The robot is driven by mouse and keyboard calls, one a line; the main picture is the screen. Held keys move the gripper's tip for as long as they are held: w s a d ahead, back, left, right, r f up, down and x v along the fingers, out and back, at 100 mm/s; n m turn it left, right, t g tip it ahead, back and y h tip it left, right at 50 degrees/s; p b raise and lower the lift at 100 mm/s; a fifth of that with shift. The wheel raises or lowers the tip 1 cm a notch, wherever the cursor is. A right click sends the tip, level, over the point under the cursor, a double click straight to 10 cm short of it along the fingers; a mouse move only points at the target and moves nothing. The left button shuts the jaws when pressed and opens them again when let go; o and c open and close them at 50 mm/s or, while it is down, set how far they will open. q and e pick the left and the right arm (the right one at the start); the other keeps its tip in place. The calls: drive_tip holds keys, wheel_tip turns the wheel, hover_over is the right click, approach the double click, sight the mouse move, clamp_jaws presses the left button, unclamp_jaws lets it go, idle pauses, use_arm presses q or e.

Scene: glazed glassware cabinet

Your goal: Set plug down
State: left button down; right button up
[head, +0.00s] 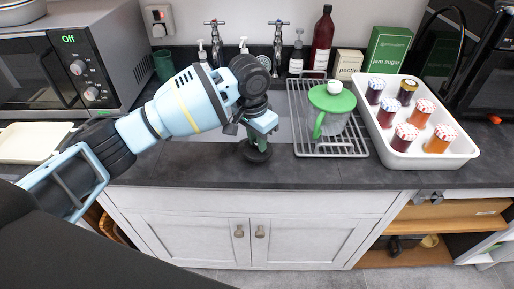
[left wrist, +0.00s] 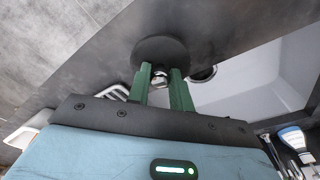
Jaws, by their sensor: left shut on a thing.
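The plug is a dark round disc (head: 256,153) with a small metal knob, at the counter strip in front of the sink in the head view. My left gripper (head: 259,142) points down over it, shut on its knob. In the left wrist view the green fingers (left wrist: 161,82) close around the knob, and the plug disc (left wrist: 163,50) lies just past the fingertips. I cannot tell whether the disc touches the counter. The sink (head: 280,130) lies behind it, partly hidden by my arm. My right gripper is not in view.
A wire rack (head: 345,148) with a green-lidded jar (head: 333,105) stands right of the sink. A white tray (head: 398,161) of several jam jars is farther right. Two taps (head: 279,40) and bottles stand behind. The dark counter (head: 190,172) in front is clear.

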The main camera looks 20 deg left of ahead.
sight(256, 146)
use_arm(q)
drive_tip(key=shift+a+f, duration=0.1)
drive_tip(key=shift+f, duration=1.7)
drive_tip(key=c, duration=1.3)
unclamp_jaws()
drive_tip(key=shift+f, duration=0.15)
drive_tip(key=shift+o, duration=0.2)
wheel_tip(256, 146, up, 12)
drive_tip(key=s+p, duration=0.1)
drive_tip(key=shift+a, duration=0.3)
drive_tip(key=shift+s, duration=0.1)
